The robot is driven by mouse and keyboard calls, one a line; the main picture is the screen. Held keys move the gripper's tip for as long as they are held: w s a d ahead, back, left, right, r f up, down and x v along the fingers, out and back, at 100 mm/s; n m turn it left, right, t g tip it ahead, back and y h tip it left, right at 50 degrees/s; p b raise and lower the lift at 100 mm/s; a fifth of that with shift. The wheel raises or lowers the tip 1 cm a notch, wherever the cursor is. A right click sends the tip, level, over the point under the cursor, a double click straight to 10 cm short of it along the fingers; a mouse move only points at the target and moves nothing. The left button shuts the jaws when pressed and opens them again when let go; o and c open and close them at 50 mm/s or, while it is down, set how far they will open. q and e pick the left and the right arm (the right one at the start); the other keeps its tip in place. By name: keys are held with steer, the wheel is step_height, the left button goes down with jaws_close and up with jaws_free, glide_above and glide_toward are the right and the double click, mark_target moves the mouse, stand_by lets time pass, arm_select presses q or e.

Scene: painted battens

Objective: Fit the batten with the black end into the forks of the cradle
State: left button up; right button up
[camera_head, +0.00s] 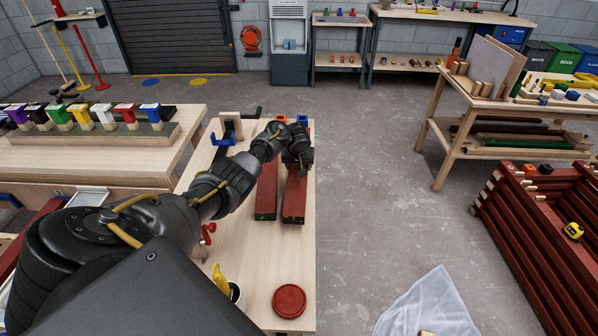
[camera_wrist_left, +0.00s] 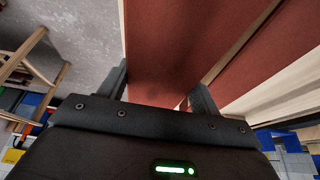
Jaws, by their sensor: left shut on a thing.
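Two red-brown battens lie lengthwise, side by side, on the bench in the head view: a left batten (camera_head: 267,190) with a greenish near end, and a right batten (camera_head: 294,198) whose near end looks dark. My left gripper (camera_head: 298,160) is over the right batten and shut on it. In the left wrist view the held batten (camera_wrist_left: 165,45) runs between the fingers (camera_wrist_left: 162,92), and the other batten (camera_wrist_left: 262,70) lies alongside. My arm and gripper hide the far parts of the battens.
Small orange (camera_head: 281,118) and blue (camera_head: 302,120) pieces show behind my gripper. A red round lid (camera_head: 289,300) and a cup with a yellow item (camera_head: 236,293) sit at the bench's near end. A batten rack (camera_head: 530,225) stands right.

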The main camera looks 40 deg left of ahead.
arm_select(q)
step_height(320, 180, up, 6)
steer(key=shift+w+r+p, duration=0.1)
steer(key=shift+r+p, duration=0.1)
steer(key=shift+p, duration=0.1)
